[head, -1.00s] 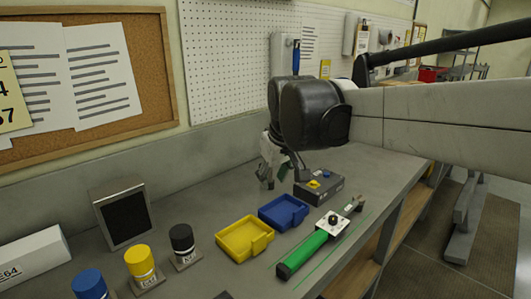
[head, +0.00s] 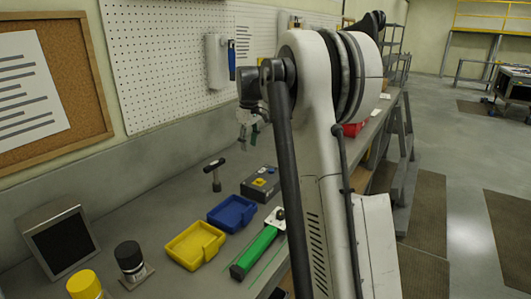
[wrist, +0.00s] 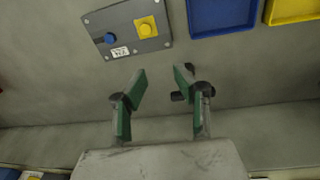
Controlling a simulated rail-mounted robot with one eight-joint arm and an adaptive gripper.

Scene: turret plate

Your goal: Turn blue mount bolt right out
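The dark grey turret plate block (head: 251,191) lies on the bench with a yellow bolt (head: 259,182) and a blue bolt (head: 271,170) on top. The wrist view shows the same block (wrist: 130,27), with the blue bolt (wrist: 109,38) at left and the yellow bolt (wrist: 146,25) at right. My gripper (head: 254,130) hangs above the bench behind the block. In the wrist view my gripper (wrist: 160,74) has its green pads apart and nothing held between them. A black T-handled tool (head: 215,177) stands on the bench left of the block; my right finger seems to cover part of it in the wrist view.
A blue tray (head: 211,222) and a yellow tray (head: 180,256) sit in front of the block. A green-handled tool (head: 254,252) lies to their right. A pegboard wall (head: 165,60) rises behind. Bench around the T-handled tool is clear.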

